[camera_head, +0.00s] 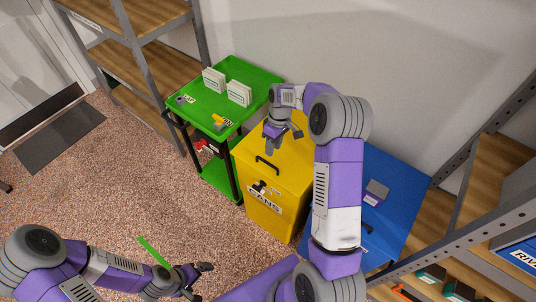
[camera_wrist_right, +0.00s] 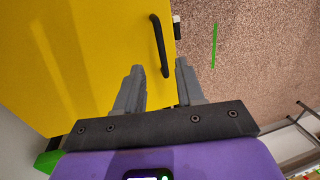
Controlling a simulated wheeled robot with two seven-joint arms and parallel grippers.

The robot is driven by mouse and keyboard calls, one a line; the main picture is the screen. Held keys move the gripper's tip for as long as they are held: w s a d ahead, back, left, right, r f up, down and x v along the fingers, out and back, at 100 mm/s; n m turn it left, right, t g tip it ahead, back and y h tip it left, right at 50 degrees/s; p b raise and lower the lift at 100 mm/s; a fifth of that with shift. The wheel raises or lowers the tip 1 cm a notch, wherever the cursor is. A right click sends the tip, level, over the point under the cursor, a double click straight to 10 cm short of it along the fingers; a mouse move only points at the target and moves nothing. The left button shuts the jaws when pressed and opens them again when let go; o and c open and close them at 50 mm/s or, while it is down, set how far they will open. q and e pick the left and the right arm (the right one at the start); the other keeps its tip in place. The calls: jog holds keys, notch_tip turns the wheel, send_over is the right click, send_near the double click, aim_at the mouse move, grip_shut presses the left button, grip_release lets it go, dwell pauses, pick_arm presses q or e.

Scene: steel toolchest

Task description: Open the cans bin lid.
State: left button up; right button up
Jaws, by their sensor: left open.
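The yellow cans bin (camera_head: 262,217) stands in the middle of the head view, with a "CANS" label on its front. Its yellow lid (camera_head: 290,172) looks shut, with a black bar handle (camera_head: 267,165) near the front edge. The handle also shows in the right wrist view (camera_wrist_right: 157,38). My right gripper (camera_head: 283,140) is above the lid, behind the handle, with its fingers apart and nothing between them. In the right wrist view the handle lies ahead of the fingertips (camera_wrist_right: 158,66), apart from them. My left gripper (camera_head: 195,277) is open and empty, low over the floor.
A green cart (camera_head: 247,76) with white boxes stands left of the bin. A blue bin (camera_head: 398,210) with a small grey item on top stands to the right, partly behind my right arm. Shelves flank both sides. A green strip (camera_head: 154,251) shows over open carpet.

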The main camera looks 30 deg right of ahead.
jog(key=b, duration=0.2)
send_over(271, 159)
jog(key=s+a, duration=0.2)
jog(key=s, duration=0.2)
notch_tip(271, 159, down, 7)
jog(key=shift+w+a+r, duration=0.1)
jog(key=shift+w, duration=0.05)
grip_shut()
